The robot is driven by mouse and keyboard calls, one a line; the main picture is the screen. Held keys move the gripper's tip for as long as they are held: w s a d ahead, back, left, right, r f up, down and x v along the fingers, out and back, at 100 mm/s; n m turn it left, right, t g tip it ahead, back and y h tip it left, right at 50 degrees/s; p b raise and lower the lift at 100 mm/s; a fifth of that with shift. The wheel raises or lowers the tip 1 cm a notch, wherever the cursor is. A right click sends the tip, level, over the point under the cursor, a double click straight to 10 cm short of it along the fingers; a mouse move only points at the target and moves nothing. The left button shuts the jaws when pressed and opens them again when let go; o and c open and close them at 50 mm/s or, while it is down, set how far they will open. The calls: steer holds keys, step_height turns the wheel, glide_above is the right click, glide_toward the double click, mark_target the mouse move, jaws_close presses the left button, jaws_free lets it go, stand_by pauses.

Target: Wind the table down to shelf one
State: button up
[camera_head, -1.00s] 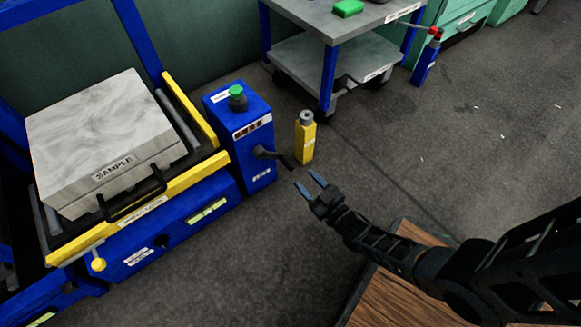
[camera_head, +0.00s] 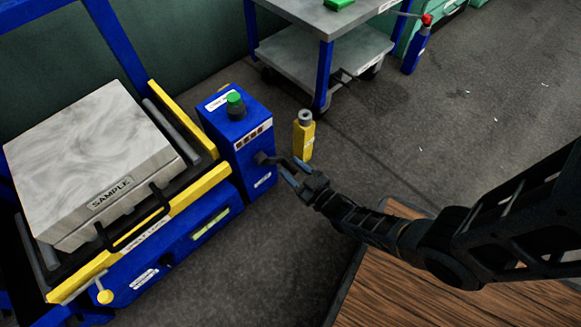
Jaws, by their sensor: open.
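A blue box (camera_head: 246,168) with a green knob on top and a small dial strip carries a black crank handle (camera_head: 264,158) on its front. The yellow-edged table (camera_head: 190,197) stands to its left and bears a grey marbled block (camera_head: 85,155) labelled SAMPLE. My gripper (camera_head: 292,167) is open, its two bluish fingers at the outer end of the crank. I cannot tell whether they touch the handle or whether it lies between them. The dial reading is too small to read.
A yellow post (camera_head: 304,140) stands just behind my gripper. A grey two-level cart (camera_head: 335,65) is at the back, with a blue bottle-like post (camera_head: 416,50) to its right. A wooden top (camera_head: 450,297) lies below my arm. The floor between is clear.

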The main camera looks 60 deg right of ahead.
steer(key=shift+c, duration=0.4)
jaws_close()
steer(key=shift+s+d+r+p, duration=0.1)
steer(key=shift+r+p, duration=0.05)
steer(key=shift+p, duration=0.15)
